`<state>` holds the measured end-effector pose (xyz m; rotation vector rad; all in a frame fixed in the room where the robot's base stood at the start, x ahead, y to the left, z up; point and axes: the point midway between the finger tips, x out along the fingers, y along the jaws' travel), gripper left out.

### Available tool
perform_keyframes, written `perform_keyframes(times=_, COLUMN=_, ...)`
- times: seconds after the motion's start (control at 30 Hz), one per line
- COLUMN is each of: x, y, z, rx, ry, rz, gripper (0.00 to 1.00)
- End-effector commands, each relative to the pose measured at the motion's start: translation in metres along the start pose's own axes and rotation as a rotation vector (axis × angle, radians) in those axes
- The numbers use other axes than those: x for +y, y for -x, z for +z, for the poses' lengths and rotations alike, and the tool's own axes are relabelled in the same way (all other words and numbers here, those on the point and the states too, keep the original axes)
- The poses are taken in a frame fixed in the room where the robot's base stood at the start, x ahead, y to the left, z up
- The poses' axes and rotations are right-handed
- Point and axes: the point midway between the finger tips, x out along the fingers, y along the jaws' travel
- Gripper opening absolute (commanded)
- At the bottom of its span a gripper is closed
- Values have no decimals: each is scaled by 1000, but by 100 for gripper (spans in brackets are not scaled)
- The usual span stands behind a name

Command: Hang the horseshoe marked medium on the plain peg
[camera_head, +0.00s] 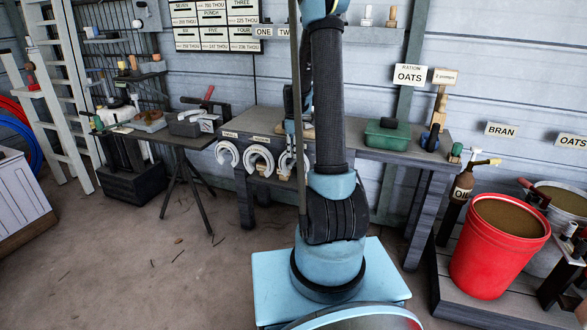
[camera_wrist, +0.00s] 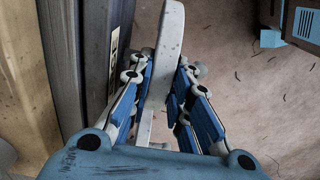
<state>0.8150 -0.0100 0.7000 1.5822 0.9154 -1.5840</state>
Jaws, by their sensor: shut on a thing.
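In the wrist view my gripper (camera_wrist: 163,85) is shut on a pale grey horseshoe (camera_wrist: 169,45), seen edge-on between the blue finger pads. Its marking cannot be read here. The dark bench front lies close to its left. In the head view several horseshoes show along the bench's front edge: a left one (camera_head: 228,154), a middle one (camera_head: 261,159) and a right one (camera_head: 284,165) partly hidden by my arm. I cannot tell for certain which is held. The pegs are hidden or too small to tell apart, and the small edge labels are hard to read.
The workbench (camera_head: 375,154) stands against the wall, with a green tray (camera_head: 388,138) on top. A dark side stand (camera_head: 165,135) is to its left. A red bucket (camera_head: 497,250) stands at right. The floor at front left is clear.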

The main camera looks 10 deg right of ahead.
Motion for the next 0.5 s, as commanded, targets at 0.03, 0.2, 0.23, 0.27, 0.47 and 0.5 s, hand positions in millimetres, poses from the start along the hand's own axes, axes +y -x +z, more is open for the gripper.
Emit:
perform_keyframes(times=0.03, x=0, y=1, z=0, rx=0, ry=0, rz=0, gripper=0)
perform_keyframes(times=0.2, x=0, y=5, z=0, rx=0, ry=0, rz=0, gripper=0)
perform_keyframes(times=0.23, x=0, y=6, z=0, rx=0, ry=0, rz=0, gripper=0)
perform_keyframes(times=0.27, x=0, y=6, z=0, rx=0, ry=0, rz=0, gripper=0)
perform_keyframes(times=0.47, x=0, y=11, z=0, rx=0, ry=0, rz=0, gripper=0)
perform_keyframes(times=0.5, x=0, y=13, z=0, rx=0, ry=0, rz=0, gripper=0)
